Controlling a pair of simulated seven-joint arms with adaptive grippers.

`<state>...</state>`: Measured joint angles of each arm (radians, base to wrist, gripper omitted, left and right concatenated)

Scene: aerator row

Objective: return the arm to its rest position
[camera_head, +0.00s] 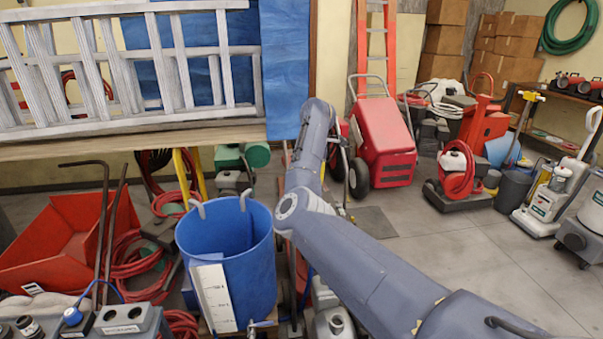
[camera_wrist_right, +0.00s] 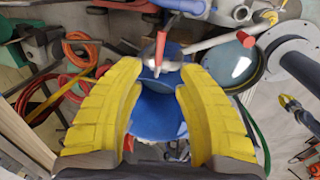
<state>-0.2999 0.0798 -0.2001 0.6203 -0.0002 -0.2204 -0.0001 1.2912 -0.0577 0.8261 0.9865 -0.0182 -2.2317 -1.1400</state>
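My right arm (camera_head: 370,262) comes in from the lower right of the head view. It reaches up and left, bends near the blue bucket and rises to a link (camera_head: 315,130) in the middle. Its gripper cannot be made out in the head view. In the right wrist view my right gripper (camera_wrist_right: 161,68) shows two yellow fingers spread apart, with no thing held between them. A blue object (camera_wrist_right: 156,112) and a red-tipped rod (camera_wrist_right: 161,50) show in the gap beyond. My left gripper is in neither view.
A blue bucket (camera_head: 227,255) with a white scale stands just left of my arm. A red tray (camera_head: 60,240) and red hoses lie farther left. A ladder (camera_head: 130,60) rests on a shelf behind. A red wheeled machine (camera_head: 382,145) stands behind my arm. Open floor (camera_head: 460,235) lies right.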

